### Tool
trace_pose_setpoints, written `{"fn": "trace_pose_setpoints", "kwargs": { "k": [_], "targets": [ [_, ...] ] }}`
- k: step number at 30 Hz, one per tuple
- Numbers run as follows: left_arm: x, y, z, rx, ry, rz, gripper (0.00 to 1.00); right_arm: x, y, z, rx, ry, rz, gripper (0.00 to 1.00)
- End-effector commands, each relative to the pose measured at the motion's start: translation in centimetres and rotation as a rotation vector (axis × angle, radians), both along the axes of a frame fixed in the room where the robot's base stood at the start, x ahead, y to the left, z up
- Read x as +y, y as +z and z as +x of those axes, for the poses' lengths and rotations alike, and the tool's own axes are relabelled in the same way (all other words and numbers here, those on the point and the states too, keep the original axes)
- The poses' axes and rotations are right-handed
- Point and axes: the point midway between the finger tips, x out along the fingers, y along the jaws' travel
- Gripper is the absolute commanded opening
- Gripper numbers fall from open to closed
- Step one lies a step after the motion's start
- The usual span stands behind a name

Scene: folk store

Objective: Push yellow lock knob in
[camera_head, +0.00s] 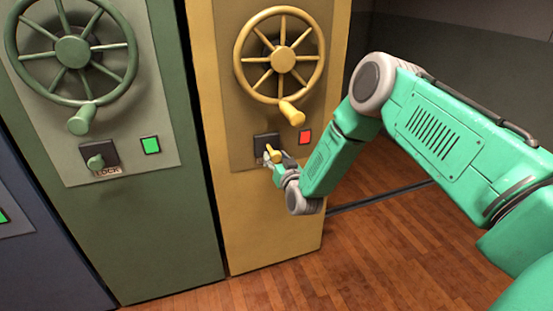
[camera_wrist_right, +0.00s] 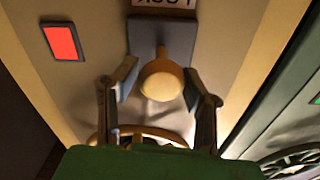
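The yellow lock knob (camera_head: 271,152) sticks out from a dark square plate (camera_head: 266,142) on the yellow cabinet, below its wheel. In the right wrist view the round end of the yellow lock knob (camera_wrist_right: 161,79) faces the camera. My right gripper (camera_head: 276,158) is at the knob. In the right wrist view its fingers (camera_wrist_right: 160,84) are spread, one on each side of the knob, with narrow gaps that suggest no firm contact. My left gripper is in neither view.
A red indicator (camera_head: 305,135) is lit beside the knob. The yellow handwheel (camera_head: 283,59) has a handle hanging just above my right gripper. The green cabinet (camera_head: 165,220) stands to the left, with a green indicator (camera_head: 150,145). Wooden floor (camera_head: 370,260) is clear at right.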

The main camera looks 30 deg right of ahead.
Motion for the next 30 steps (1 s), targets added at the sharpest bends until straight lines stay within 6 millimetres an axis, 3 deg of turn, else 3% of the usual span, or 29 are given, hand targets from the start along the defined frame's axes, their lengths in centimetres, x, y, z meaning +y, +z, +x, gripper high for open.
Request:
{"fn": "trace_pose_setpoints", "kwargs": {
  "k": [1,2,3,7,14,22,23,24,25,30],
  "targets": [
    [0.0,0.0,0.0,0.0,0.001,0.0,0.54,0.0,0.0,0.0,-0.001,-0.001,0.0,0.14],
    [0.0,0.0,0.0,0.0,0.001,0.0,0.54,0.0,0.0,0.0,-0.001,-0.001,0.0,0.04],
    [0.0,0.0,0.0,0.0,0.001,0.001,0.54,0.0,0.0,0.0,-0.001,0.0,0.001,0.0],
    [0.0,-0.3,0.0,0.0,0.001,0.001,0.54,-0.2,-0.1,0.3,-0.004,0.002,0.002,0.0],
    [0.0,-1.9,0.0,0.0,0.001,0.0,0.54,-0.9,-0.3,3.2,-0.003,0.001,0.003,0.0],
    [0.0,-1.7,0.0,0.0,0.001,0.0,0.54,-1.1,-0.1,3.4,-0.002,-0.001,0.004,0.0],
    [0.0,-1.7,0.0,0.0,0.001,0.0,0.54,-1.1,-0.1,3.4,-0.002,-0.001,0.004,0.38],
    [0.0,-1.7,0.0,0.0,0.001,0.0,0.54,-1.1,-0.1,3.4,-0.002,-0.001,0.004,0.52],
    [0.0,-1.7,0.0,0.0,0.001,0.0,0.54,-1.1,-0.1,3.4,-0.002,-0.001,0.004,0.56],
    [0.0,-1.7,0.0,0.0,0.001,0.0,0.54,-1.1,-0.2,3.3,-0.001,-0.002,0.004,0.56]
  ]
}}
